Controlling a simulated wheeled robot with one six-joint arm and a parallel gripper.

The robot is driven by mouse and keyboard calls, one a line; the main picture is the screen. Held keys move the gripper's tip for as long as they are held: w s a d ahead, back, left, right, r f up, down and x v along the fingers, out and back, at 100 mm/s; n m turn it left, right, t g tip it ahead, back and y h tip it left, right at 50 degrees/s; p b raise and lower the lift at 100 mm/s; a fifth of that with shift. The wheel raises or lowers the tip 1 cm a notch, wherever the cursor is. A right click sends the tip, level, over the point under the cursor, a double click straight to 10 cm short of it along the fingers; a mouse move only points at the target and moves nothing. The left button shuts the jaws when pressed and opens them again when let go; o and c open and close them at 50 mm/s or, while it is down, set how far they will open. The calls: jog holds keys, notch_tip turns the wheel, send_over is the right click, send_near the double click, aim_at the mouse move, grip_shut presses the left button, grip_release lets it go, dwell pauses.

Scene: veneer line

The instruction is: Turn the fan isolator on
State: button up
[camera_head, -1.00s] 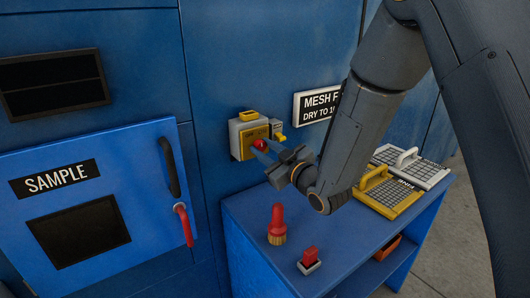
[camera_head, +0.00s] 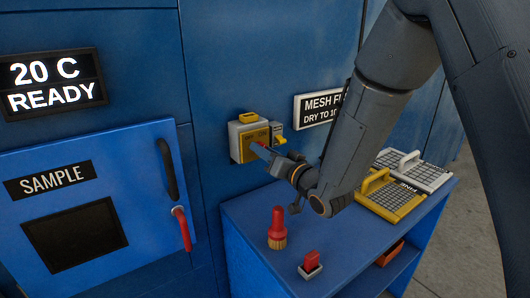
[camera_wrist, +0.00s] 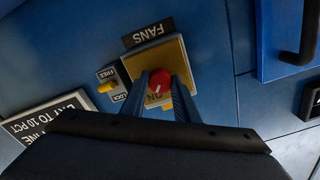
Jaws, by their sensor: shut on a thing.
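The fan isolator (camera_head: 245,142) is a grey box with a yellow plate on the blue wall; in the wrist view its yellow plate (camera_wrist: 173,58) sits below a FANS label. Its red knob (camera_wrist: 161,84) has a white mark that points towards the ON lettering, which is partly hidden. My gripper (camera_wrist: 161,92) is shut on the red knob, one finger on each side. In the head view my gripper (camera_head: 262,151) hides most of the knob. A small yellow lock lever (camera_wrist: 106,87) beside the isolator stands between FREE and LOCK marks, nearer FREE.
A blue bench (camera_head: 245,215) below holds a red brush (camera_head: 277,225), a red switch-like block (camera_head: 311,262), and yellow (camera_head: 392,200) and white (camera_head: 425,172) mesh trays. A SAMPLE door (camera_head: 85,240) with a red handle is at left. The display (camera_head: 52,84) reads 20 C READY.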

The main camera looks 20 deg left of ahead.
jog(key=shift+s+f+m, duration=0.15)
jog(key=shift+f+m, duration=0.05)
jog(key=shift+m, duration=0.4)
jog(key=o, duration=1.1)
jog(key=shift+a, duration=0.1)
jog(key=shift+c, duration=0.2)
jog(key=shift+r, duration=0.1)
jog(key=b+v, duration=0.2)
jog(key=v, duration=0.6)
